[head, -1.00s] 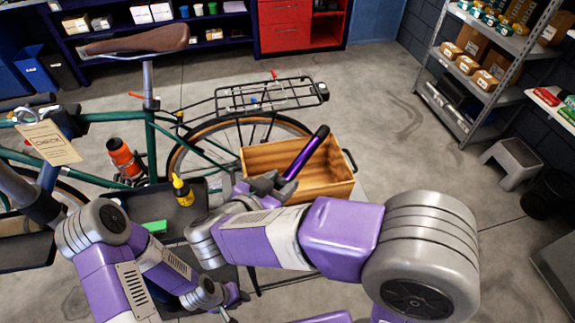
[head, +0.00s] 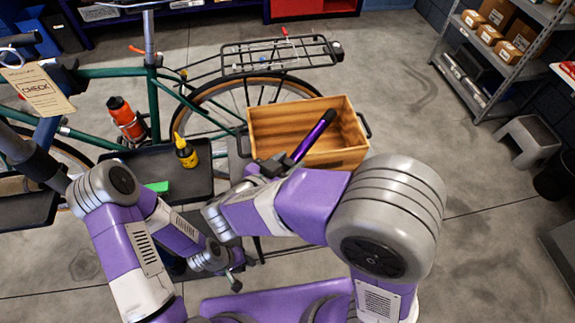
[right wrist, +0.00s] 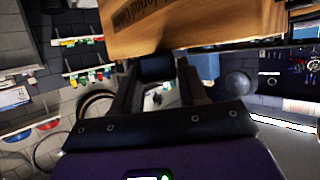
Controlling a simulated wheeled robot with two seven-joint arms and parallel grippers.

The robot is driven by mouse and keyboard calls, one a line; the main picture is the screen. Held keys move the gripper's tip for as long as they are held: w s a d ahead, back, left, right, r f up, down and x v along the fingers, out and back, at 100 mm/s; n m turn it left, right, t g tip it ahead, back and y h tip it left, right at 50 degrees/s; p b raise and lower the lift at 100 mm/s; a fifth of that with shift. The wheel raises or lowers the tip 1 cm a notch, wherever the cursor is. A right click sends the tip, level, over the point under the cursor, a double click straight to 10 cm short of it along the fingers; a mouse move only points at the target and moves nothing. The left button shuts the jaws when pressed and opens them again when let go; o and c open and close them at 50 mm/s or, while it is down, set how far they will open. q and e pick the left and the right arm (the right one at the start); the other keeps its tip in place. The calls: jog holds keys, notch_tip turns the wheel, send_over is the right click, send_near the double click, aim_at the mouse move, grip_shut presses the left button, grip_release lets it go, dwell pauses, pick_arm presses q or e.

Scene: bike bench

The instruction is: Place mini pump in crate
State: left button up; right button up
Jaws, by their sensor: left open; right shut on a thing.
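The mini pump (head: 311,140), purple with black ends, is gripped near its lower end by my right gripper (head: 268,168). It tilts up to the right and overlaps the wooden crate (head: 275,124) in the head view; its height over the crate is hard to tell. The crate stands open at the top, with a dark handle at its right end. In the right wrist view the crate's lettered wall (right wrist: 200,22) is close beyond the fingers of my right gripper (right wrist: 160,85). My left gripper (head: 236,283) is open, low and well away from the crate.
A green bicycle with a rear rack (head: 280,53) stands behind and left of the crate. Shelving (head: 500,60) and a step stool (head: 527,140) stand right, beyond clear floor.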

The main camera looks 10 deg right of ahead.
jog(key=o, duration=1.1)
jog(key=shift+s+a+r, duration=0.2)
jog(key=shift+r, duration=0.05)
jog(key=p+v, duration=0.4)
jog(key=v, duration=0.7)
jog(key=shift+s+a, duration=0.1)
jog(key=shift+a, duration=0.05)
